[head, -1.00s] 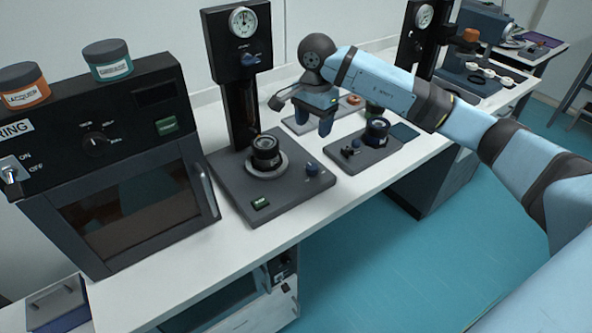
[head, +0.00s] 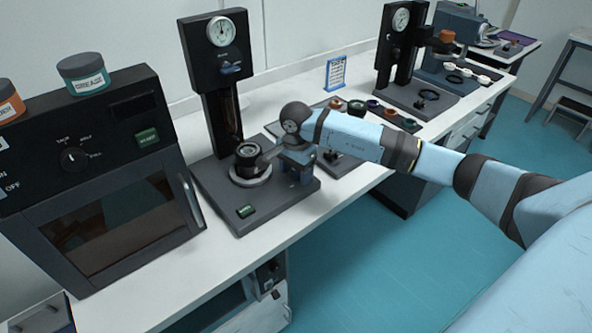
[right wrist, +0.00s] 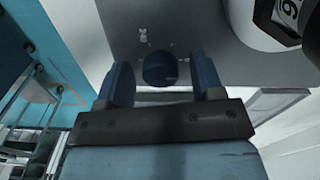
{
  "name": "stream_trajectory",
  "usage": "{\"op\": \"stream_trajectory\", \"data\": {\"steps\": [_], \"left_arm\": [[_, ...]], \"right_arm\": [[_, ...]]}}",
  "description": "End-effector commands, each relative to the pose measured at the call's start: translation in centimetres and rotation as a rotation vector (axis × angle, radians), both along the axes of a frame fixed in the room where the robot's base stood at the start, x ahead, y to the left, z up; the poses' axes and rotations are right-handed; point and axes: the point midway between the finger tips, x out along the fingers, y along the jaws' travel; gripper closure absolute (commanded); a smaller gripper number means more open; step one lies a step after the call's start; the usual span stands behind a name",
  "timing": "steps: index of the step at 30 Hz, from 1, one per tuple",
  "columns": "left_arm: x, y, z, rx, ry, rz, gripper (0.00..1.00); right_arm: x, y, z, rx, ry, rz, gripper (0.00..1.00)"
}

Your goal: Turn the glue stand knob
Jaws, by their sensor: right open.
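The glue stand (head: 215,190) is a dark grey base with a tall black column and a round gauge (head: 221,31) on top. In the right wrist view, its knob (right wrist: 160,68) is a small blue round knob on the grey base, with tick marks around it. My right gripper (head: 298,172) is over the right part of the base, and hides the knob in the head view. In the wrist view my right gripper (right wrist: 161,78) is open, with the knob between its two blue fingers and not visibly gripped. My left gripper is not in view.
A black lens-like part (head: 248,155) stands on the base just left of the gripper. A dark oven (head: 110,190) with jars on top is at the left. A second stand (head: 398,55) is farther right. The bench's front strip (head: 250,250) is clear.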

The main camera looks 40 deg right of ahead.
Motion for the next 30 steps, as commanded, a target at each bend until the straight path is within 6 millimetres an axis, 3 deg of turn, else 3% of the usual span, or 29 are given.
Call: {"op": "stream_trajectory", "data": {"steps": [5, 12, 22, 30], "left_arm": [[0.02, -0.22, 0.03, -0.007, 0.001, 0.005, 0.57], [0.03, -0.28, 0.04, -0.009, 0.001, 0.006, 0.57], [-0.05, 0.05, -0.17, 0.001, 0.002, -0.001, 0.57], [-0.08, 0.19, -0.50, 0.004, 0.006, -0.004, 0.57]], "right_arm": [[0.02, 0.01, 0.02, 0.000, -0.001, 0.000, 0.39], [0.02, 0.02, 0.04, 0.000, -0.001, 0.000, 0.88], [0.04, -0.01, 0.08, 0.001, -0.002, -0.039, 0.88], [0.06, 0.01, 0.05, 0.000, -0.002, -0.201, 0.88]]}}
